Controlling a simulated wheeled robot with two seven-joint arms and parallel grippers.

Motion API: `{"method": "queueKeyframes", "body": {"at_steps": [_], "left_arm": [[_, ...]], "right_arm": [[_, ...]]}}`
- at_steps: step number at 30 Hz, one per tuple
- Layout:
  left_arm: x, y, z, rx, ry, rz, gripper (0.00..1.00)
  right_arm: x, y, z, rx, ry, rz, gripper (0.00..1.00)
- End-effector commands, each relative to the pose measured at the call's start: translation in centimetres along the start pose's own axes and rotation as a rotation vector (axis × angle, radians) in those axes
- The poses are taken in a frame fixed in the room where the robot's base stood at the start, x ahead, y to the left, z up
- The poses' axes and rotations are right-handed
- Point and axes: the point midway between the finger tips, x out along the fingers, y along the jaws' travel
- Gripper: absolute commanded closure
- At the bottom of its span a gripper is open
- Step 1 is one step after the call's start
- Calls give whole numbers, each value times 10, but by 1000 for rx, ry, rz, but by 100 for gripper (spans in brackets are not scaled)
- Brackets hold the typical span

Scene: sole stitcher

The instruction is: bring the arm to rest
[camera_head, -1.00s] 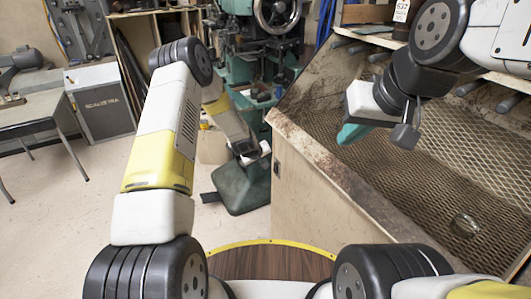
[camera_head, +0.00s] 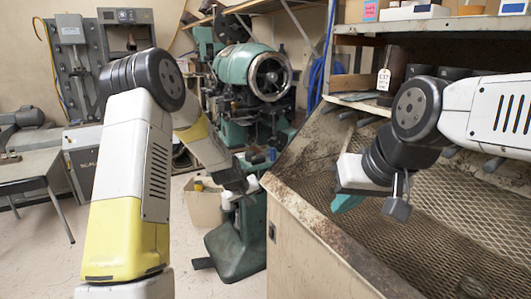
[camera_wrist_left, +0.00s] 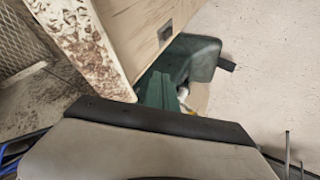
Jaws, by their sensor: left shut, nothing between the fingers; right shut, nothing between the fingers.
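My right arm comes in from the right in the head view. My right gripper (camera_head: 370,198) hangs over the mesh-lined bin, apart from its front edge, with nothing seen held. A teal piece shows just below its white part; I cannot tell whether it belongs to the gripper. My left arm reaches forward from the lower left and bends down to the right. My left gripper (camera_head: 240,192) is small and partly hidden, in front of the green machine's stand, and looks empty. In the left wrist view a grey and black part of my own fills the bottom.
The wooden bin (camera_head: 300,225) with a mesh floor fills the right. A green stitching machine (camera_head: 250,70) stands at the back on a green base (camera_head: 235,250). A metal table (camera_head: 30,168) stands left. Shelves with boxes (camera_head: 410,12) are above the bin. Floor is clear at lower left.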

Motion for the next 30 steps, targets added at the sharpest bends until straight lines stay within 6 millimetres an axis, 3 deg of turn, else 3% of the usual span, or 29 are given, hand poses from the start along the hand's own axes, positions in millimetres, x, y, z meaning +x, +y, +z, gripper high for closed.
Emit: {"method": "queueKeyframes", "body": {"at_steps": [1,8,13,18,24,30], "left_arm": [[-32,6,-9,27,6,0,100],[-159,14,-8,131,-12,-18,100],[-246,10,13,196,-23,-34,100],[-322,-2,51,250,-35,-48,100],[-388,-22,106,300,-50,-59,100],[-417,-36,143,327,-64,-63,100]], "right_arm": [[0,0,0,0,0,0,100],[0,0,0,0,0,0,100],[0,0,0,0,0,0,100],[0,0,0,0,0,0,100],[0,0,0,0,0,0,100],[0,0,0,0,0,0,100]]}}
